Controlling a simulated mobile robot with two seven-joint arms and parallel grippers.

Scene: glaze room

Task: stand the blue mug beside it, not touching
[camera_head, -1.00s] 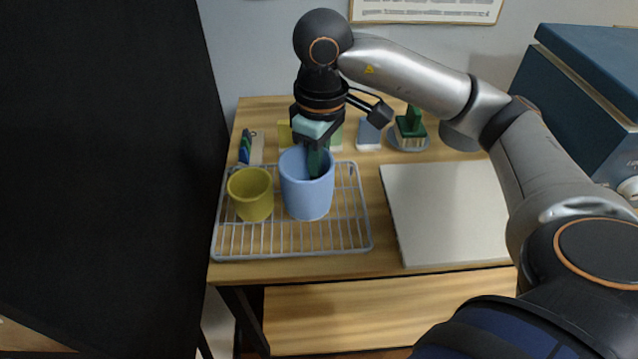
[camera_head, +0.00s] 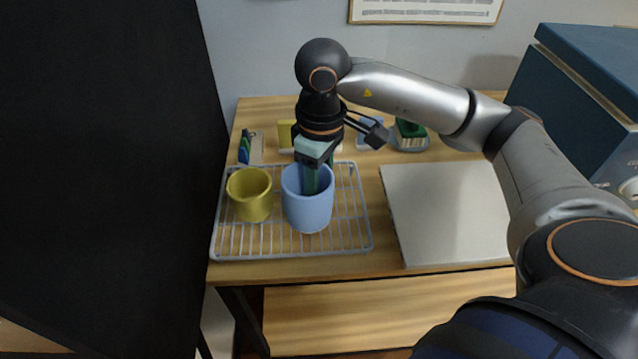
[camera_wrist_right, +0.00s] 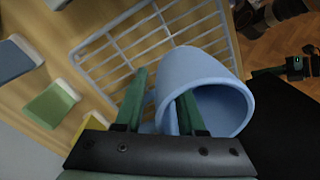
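The blue mug (camera_head: 308,208) stands upright on the wire drying rack (camera_head: 348,247), right of an olive-yellow cup (camera_head: 250,194). A narrow gap shows between them. My right gripper (camera_head: 315,180) is over the mug, pointing down. In the right wrist view, its two green fingers (camera_wrist_right: 162,85) straddle the wall of the mug (camera_wrist_right: 195,68), one inside and one outside. The fingers look spread wider than the wall, with a gap beside the outer finger.
A pale flat board (camera_head: 450,215) lies right of the rack. A green brush (camera_head: 410,130) and small coloured tiles stand along the back. A blue kiln-like box (camera_head: 590,110) is at the right. A large black panel (camera_head: 100,180) fills the left.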

